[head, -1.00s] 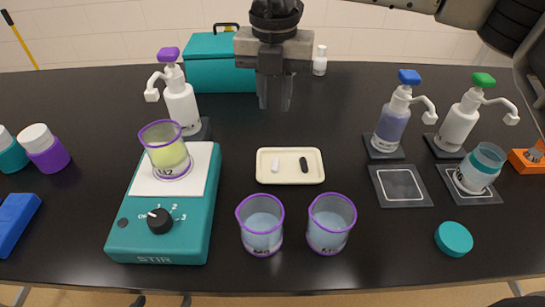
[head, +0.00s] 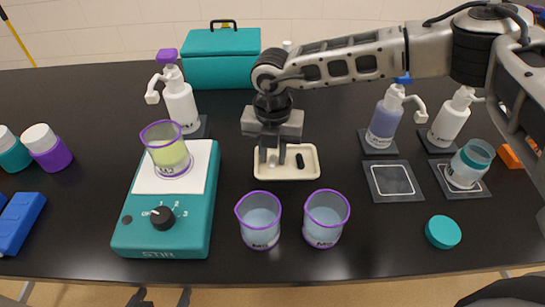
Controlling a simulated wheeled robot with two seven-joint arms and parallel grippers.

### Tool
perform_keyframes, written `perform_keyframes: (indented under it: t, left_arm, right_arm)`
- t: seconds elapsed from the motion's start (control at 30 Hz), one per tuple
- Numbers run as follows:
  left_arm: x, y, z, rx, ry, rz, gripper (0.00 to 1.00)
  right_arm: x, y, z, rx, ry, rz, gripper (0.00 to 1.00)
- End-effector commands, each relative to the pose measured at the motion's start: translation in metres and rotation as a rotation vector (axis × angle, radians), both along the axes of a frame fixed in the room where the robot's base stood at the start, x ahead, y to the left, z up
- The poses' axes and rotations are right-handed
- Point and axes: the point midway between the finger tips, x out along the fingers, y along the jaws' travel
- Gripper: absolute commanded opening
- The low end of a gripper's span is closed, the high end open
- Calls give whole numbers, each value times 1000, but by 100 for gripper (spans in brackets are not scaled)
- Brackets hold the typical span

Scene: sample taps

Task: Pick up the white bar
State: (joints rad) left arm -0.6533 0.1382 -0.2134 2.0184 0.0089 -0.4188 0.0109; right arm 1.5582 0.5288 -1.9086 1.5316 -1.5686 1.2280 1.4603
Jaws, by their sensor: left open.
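The white bar (head: 273,158) lies in the shallow cream tray (head: 300,176), mostly hidden by my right gripper. A black bar (head: 300,161) lies to its right in the same tray. My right gripper (head: 273,160) points straight down over the tray's left half. Its fingers look apart, one on each side of the white bar; whether they touch it I cannot tell. My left gripper (head: 160,297) shows only as two dark, parted fingertips at the bottom edge, in front of the table, open and empty.
Two purple-rimmed beakers (head: 259,232) (head: 323,230) stand just in front of the tray. A teal stirrer (head: 137,235) with a beaker (head: 166,158) is to the left. Pump bottles (head: 386,120) (head: 449,122) stand right, beneath my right arm. A teal box (head: 222,70) is behind.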

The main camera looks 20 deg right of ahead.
Motion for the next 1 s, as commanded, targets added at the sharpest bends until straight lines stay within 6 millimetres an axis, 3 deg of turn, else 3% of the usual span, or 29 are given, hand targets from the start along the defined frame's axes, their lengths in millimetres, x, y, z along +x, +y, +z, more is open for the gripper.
perform_keyframes:
  t: [0.23, 0.33, 0.77, 1.0]
  left_arm:
    - [-1, 1, -3, 3, 6, 1, 76]
    - [-1, 1, -2, 3, 5, 1, 76]
    - [-4, 2, -3, 6, 9, -2, 76]
    - [-5, 2, -6, 5, 11, -2, 76]
  right_arm:
    - [0, 0, -3, 1, -2, 1, 25]
    - [0, 0, -3, 0, -1, 0, 0]
    - [1, 0, 1, 1, -2, 0, 0]
    - [1, 1, 30, 3, -5, 2, 0]
